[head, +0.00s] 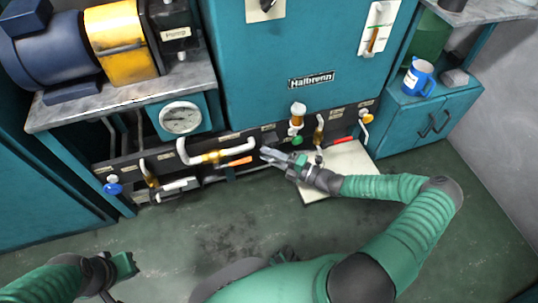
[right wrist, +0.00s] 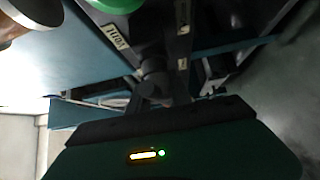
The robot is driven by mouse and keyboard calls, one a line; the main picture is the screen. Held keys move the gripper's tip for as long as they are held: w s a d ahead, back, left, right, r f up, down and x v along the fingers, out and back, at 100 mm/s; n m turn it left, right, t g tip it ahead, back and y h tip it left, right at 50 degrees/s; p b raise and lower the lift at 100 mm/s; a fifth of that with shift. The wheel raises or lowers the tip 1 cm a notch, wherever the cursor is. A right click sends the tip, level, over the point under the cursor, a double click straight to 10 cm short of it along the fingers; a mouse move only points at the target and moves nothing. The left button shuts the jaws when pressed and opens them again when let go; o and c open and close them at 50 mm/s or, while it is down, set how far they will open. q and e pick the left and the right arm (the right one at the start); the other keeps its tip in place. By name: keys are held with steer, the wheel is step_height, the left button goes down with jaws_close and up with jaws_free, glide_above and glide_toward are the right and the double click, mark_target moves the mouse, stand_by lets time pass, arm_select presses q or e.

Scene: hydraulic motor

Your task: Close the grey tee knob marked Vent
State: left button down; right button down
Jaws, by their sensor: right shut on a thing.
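My right gripper (head: 268,155) is at the dark valve panel, below the Halbrenn cabinet. In the right wrist view a label (right wrist: 116,37) that appears to read Vent, upside down, is just beyond the gripper. A dark grey knob (right wrist: 153,84) sits by that label, between the fingers, and my right gripper is shut on it. In the head view the gripper hides the knob, so its turn angle cannot be told. My left gripper (head: 122,267) is at the bottom left, away from the panel; its jaws are unclear.
A green knob (head: 298,140) and an orange lever (head: 236,160) are close to my right gripper. A white pipe (head: 215,155), a gauge (head: 181,117) and a blue knob (head: 113,188) are further left. A pale board (head: 350,165) is at right. The floor in front is clear.

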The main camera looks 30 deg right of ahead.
steer(key=shift+f, duration=0.15)
steer(key=shift+s+r+m+t+y+p, duration=0.1)
steer(key=shift+m+t+y+p, duration=0.1)
steer(key=shift+m+t, duration=0.3)
steer(key=shift+r+m+t+y+p, duration=0.15)
steer(key=shift+m+t, duration=0.25)
steer(key=shift+m, duration=0.2)
steer(key=c, duration=1.3)
jaws_free()
steer(key=shift+f, duration=0.1)
steer(key=shift+o, duration=0.8)
